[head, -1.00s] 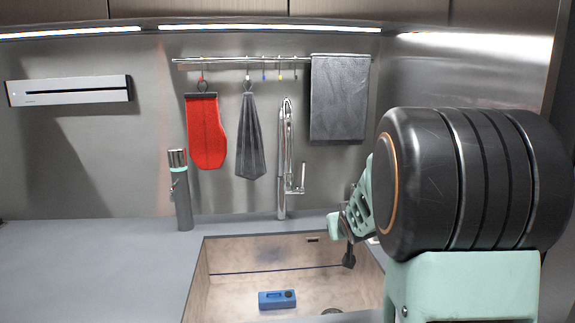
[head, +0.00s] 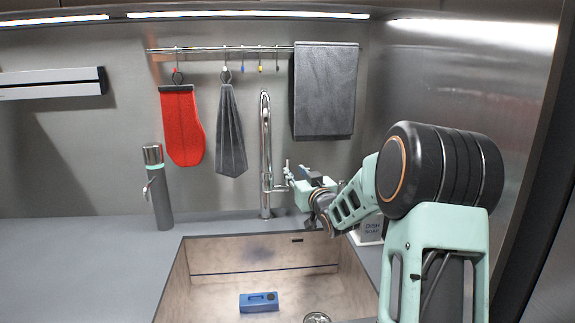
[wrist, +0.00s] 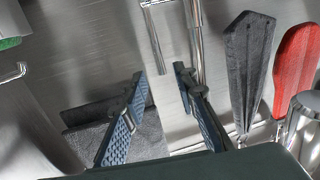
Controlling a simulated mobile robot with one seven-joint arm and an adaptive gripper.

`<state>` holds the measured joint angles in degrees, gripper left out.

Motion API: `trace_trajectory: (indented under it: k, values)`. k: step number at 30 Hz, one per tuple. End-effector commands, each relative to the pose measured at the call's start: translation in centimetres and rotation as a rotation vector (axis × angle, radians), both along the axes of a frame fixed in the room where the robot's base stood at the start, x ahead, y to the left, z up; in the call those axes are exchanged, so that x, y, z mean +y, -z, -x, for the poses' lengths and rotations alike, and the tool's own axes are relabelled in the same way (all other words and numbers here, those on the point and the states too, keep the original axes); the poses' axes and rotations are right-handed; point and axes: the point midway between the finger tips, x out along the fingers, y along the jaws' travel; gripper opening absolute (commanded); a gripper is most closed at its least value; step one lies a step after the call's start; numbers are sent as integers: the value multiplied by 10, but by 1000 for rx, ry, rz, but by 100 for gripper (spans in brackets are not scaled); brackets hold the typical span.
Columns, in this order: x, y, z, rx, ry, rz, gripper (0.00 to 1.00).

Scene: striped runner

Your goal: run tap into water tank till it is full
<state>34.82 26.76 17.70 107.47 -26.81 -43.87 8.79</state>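The chrome tap (head: 265,150) stands upright behind the sink, with its side lever on its right. The blue water tank (head: 259,302) lies on the sink floor. No stream of water shows. My gripper (head: 289,172) is just right of the tap, at the lever's height. In the wrist view my gripper (wrist: 160,72) is open, its two ribbed fingers apart. The tap (wrist: 197,45) and its thin lever (wrist: 154,42) show past the fingertips; the lever's end appears in line with the gap. I cannot tell whether a finger touches it.
The beige sink (head: 172,290) is sunk into the grey counter (head: 90,260). A dark flask (head: 158,190) stands left of the tap. A dish soap box (head: 371,232) is behind my arm. A red mitt (head: 182,125), grey cloth (head: 231,135) and grey towel (head: 325,90) hang from a rail.

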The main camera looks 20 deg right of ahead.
Motion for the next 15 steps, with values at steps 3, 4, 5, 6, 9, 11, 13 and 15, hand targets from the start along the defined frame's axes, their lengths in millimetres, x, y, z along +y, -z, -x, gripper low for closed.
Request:
trace_trajectory:
  k: [3,4,5,6,9,11,13,15]
  values:
    - [0,0,-21,1,0,-2,27]
    - [0,0,-26,-1,0,-2,27]
    - [0,1,-31,0,-1,-3,27]
    - [0,0,-38,1,0,-2,27]
    - [-1,0,-53,0,0,-1,27]
    - [0,0,-61,1,0,-1,27]
    - [0,0,-69,1,0,-1,27]
    - [-1,0,-75,1,1,0,27]
